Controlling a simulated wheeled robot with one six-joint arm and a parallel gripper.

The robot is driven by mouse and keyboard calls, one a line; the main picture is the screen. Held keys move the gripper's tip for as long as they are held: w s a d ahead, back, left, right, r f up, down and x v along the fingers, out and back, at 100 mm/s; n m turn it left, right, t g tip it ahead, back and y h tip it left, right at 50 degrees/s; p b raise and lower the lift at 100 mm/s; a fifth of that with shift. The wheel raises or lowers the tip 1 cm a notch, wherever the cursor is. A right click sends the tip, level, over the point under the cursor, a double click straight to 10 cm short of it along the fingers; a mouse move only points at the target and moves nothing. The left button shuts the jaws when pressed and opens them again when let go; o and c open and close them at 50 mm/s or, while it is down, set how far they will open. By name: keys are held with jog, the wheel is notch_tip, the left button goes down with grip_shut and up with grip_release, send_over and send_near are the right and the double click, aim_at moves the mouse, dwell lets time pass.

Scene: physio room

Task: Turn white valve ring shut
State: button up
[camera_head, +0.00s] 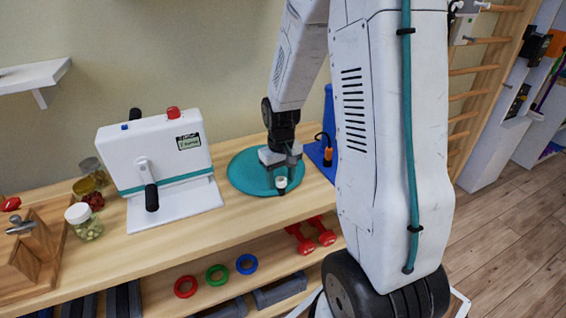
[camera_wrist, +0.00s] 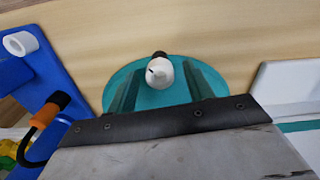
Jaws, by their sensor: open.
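The white valve ring (camera_head: 281,183) shows at the near edge of a teal round cushion (camera_head: 242,174) on the wooden bench. In the wrist view the white ring (camera_wrist: 160,73) surrounds or caps a small stem, with a dark part at its far end. My gripper (camera_head: 279,170) is open at the cushion. In the wrist view its two fingers (camera_wrist: 161,78) stand apart, one on each side of the white ring, with a visible gap on both sides. Whether the fingertips are level with the ring I cannot tell.
A blue stand (camera_wrist: 60,100) with an orange-and-black plug (camera_wrist: 52,107) and a white loop (camera_wrist: 20,43) is close beside the cushion. A white cranked machine (camera_head: 160,160) stands left. Jars (camera_head: 84,221) are further left. Dumbbells (camera_head: 312,236) and coloured rings lie on the lower shelf.

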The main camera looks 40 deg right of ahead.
jog(key=n, duration=0.5)
jog(key=shift+r+n, duration=0.35)
jog(key=shift+n, duration=0.15)
notch_tip(320, 180, up, 7)
jog(key=s+a+r+m+t, duration=0.1)
jog(key=s+a+r+m, duration=0.2)
jog(key=s+a+r, duration=1.1)
jog(key=shift+s+m, duration=0.3)
jog(key=shift+s, duration=1.3)
jog(key=shift+c, duration=0.3)
